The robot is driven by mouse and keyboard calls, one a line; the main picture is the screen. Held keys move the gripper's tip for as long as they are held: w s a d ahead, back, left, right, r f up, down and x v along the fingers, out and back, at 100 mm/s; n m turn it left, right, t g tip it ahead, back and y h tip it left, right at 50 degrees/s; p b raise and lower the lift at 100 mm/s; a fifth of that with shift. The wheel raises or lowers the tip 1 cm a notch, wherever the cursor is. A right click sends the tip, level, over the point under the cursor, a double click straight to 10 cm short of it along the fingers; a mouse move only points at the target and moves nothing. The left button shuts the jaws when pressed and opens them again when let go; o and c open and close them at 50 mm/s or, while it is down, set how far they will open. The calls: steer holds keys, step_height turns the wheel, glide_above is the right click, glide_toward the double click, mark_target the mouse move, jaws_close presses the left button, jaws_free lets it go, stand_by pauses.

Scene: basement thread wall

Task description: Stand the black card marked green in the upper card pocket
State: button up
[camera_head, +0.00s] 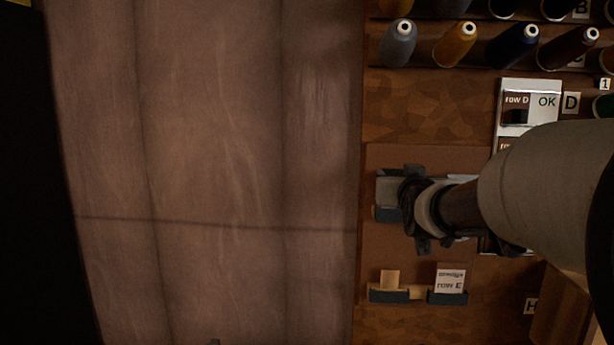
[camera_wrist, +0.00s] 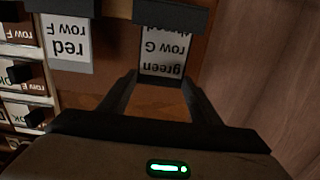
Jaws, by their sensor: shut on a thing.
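The black card marked green (camera_wrist: 162,52) has a white label reading "green thread row G", upside down in the wrist view. It lies between the fingertips of my gripper (camera_wrist: 160,82), which is shut on it. The card's far end meets a dark pocket lip (camera_wrist: 172,16); I cannot tell how deep it sits behind it. In the head view my gripper (camera_head: 424,208) covers most of the upper card pocket, whose dark left lip (camera_head: 386,214) shows. The card cannot be made out clearly there.
A "red row F" card (camera_wrist: 68,44) stands beside the green one. Thread spools (camera_head: 455,44) fill racks above. A "row D" OK panel (camera_head: 530,102) is near my arm. Bare wall lies left.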

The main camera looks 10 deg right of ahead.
steer(key=o, duration=0.8)
steer(key=shift+o, duration=0.2)
steer(key=v, duration=1.7)
steer(key=shift+s, duration=0.2)
steer(key=shift+a, duration=0.15)
